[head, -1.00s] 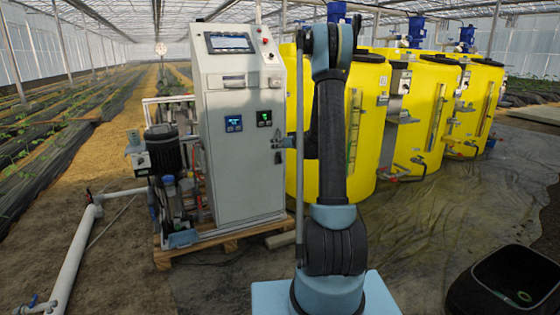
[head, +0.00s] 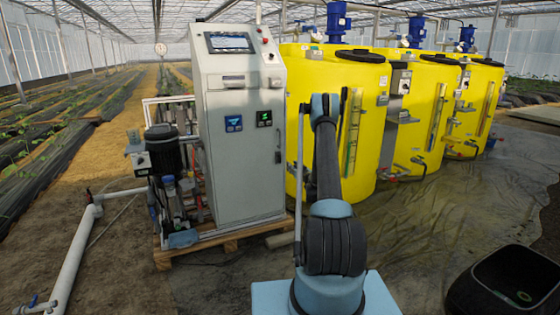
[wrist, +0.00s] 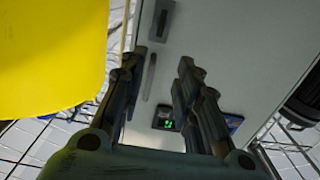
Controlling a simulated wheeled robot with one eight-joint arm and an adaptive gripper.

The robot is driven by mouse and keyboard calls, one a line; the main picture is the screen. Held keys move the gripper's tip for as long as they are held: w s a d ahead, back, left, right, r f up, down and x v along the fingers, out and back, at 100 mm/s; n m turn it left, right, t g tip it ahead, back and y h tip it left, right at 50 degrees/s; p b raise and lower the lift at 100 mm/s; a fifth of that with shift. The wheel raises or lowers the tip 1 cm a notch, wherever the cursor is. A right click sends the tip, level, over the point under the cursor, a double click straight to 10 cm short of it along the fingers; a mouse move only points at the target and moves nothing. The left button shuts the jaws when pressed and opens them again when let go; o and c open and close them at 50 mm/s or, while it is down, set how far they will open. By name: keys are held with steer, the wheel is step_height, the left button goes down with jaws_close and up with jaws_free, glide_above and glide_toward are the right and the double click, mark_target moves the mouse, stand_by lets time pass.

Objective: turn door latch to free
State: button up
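The grey cabinet (head: 245,170) stands on a wooden pallet with its door shut. The door latch is near the door's right edge in the head view: a light upright lever (head: 278,137) above a darker plate (head: 278,157). In the wrist view, which is upside down, the lever (wrist: 150,77) shows between my fingers and the dark latch plate (wrist: 160,22) lies beyond them. The lever looks in line with the plate. My gripper (wrist: 157,72) is open and empty, facing the door; I cannot tell its distance. In the head view my arm hides it.
Yellow tanks (head: 400,120) stand close at the cabinet's right. A pump (head: 163,150) and white pipe (head: 75,255) are at its left. Two small displays, one green (wrist: 167,118), are on the door. A dark rounded bin (head: 505,285) stands at the front right.

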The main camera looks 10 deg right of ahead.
mark_target(279, 159)
steer(key=x, duration=1.7)
steer(key=shift+w+f, duration=0.2)
jaws_close()
steer(key=shift+a, duration=0.1)
